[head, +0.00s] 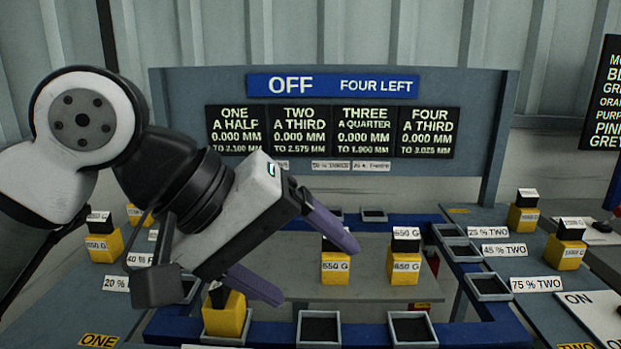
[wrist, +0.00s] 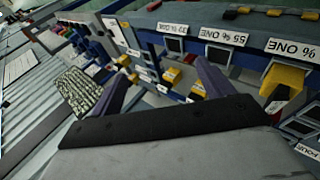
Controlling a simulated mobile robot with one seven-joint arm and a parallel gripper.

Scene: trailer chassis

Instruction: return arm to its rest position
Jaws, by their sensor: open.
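My gripper (head: 300,258) is in the middle left of the head view, with its two purple fingers spread apart and nothing between them. It is held above the blue-framed bench, tilted down to the right. My white and black arm comes in from the left. A yellow block with a black top (head: 224,312) stands in a tray just below the lower finger and is partly hidden by it. In the wrist view the open fingers (wrist: 160,88) point away over the bench, with no object in their grasp.
Two yellow 650 G blocks (head: 335,268) (head: 406,265) stand right of the gripper. Empty square trays (head: 319,314) line the blue frame (head: 375,335). More yellow blocks stand on the left (head: 104,247) and right (head: 565,253) sides. A display board (head: 333,180) reading OFF, FOUR LEFT stands behind.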

